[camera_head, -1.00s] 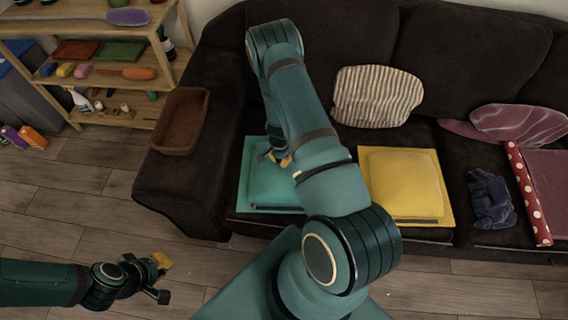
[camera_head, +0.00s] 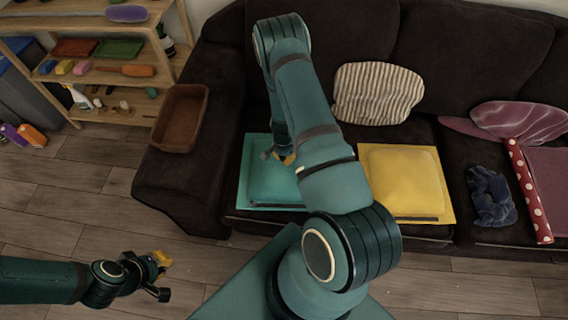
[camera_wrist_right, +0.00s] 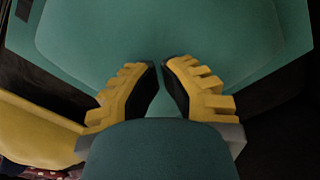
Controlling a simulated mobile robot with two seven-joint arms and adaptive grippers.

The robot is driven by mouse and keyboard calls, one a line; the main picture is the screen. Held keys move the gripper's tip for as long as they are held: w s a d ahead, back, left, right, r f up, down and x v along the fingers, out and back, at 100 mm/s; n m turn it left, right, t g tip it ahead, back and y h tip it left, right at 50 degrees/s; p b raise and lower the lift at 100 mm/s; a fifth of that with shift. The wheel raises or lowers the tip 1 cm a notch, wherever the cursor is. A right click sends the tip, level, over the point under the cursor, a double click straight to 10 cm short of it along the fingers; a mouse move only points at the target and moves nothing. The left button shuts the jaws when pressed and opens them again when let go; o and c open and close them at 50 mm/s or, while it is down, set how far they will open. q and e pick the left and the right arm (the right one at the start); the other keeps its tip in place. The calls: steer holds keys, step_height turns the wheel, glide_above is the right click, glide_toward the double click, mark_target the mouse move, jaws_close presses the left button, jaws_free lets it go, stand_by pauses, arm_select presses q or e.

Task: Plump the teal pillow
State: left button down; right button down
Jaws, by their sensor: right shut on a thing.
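The teal pillow (camera_head: 275,183) lies flat on the left seat of the dark sofa, partly hidden by my right arm. It fills much of the right wrist view (camera_wrist_right: 160,35).
A yellow pillow (camera_head: 405,183) lies right of the teal one. A striped cushion (camera_head: 377,93) leans on the sofa back. A brown tray (camera_head: 180,118) sits on the armrest. A dark blue cloth (camera_head: 490,195) and a red dotted roll (camera_head: 529,190) lie further right. Shelves stand at upper left.

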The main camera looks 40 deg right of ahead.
steer(key=shift+f+b, duration=0.4)
steer(key=shift+f, duration=0.85)
steer(key=shift+s+d+r+p, duration=0.4)
steer(key=shift+s+r+p, duration=0.05)
steer(key=shift+r, duration=0.3)
steer(key=shift+s+d+r+p, duration=0.4)
steer(key=shift+d+r, duration=0.05)
steer(key=shift+r, duration=0.3)
steer(key=shift+s+d+r+p, duration=0.4)
steer(key=shift+s+r+p, duration=0.05)
steer(key=shift+r, duration=0.3)
steer(key=shift+f, duration=0.15)
